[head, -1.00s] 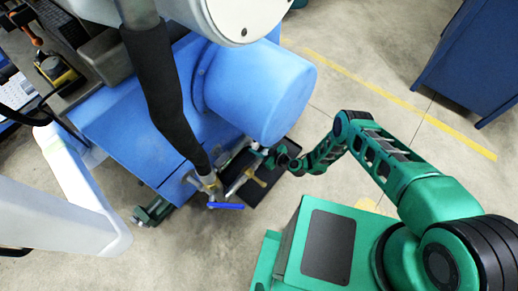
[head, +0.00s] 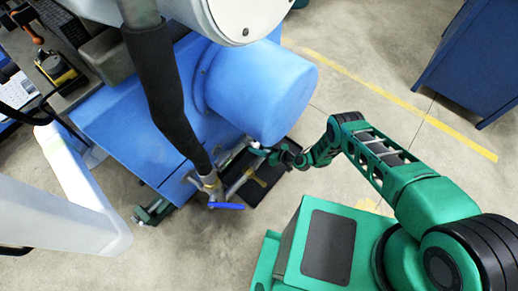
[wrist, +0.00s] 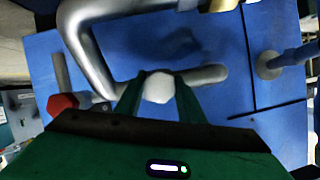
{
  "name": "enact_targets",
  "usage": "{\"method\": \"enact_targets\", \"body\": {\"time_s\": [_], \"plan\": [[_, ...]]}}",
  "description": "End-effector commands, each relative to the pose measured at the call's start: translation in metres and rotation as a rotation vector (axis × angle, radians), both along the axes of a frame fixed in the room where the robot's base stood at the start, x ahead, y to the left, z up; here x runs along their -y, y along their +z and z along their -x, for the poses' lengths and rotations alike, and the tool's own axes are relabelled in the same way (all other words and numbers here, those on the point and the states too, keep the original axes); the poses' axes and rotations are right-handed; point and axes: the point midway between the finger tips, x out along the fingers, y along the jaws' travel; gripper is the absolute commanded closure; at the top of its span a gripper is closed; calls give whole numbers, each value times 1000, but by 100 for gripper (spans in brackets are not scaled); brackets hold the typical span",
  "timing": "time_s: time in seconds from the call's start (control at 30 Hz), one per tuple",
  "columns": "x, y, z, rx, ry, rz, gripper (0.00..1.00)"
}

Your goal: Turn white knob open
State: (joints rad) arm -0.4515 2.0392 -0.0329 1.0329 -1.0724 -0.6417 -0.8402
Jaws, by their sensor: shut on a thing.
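The white knob (wrist: 158,90) is a small rounded white piece in the middle of the wrist view, at the end of a grey metal lever or pipe (wrist: 208,75). My gripper (wrist: 157,97) has its two green fingers on either side of the knob and is shut on it. In the head view my gripper (head: 262,151) reaches in low under the big blue cylinder, and the knob is too small to make out there.
The blue machine housing (head: 265,92) overhangs my gripper. A blue-handled valve (head: 226,206) and black hose (head: 160,90) are to the left. A curved silver pipe (wrist: 85,45) and red cap (wrist: 62,103) lie close to my fingers.

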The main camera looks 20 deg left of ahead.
Motion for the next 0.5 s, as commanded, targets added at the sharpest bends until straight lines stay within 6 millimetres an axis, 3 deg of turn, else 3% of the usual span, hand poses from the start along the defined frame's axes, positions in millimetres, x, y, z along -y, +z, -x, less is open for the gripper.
{"method": "enact_targets", "body": {"time_s": [0.2,0.23,0.27,0.3,0.5], "plan": [[-6,3,5,-6,8,-10,87],[-6,3,4,-5,9,-10,58],[-6,3,4,-5,8,-10,50],[-5,3,4,-4,7,-9,46],[-2,2,2,-2,3,-5,46]]}}
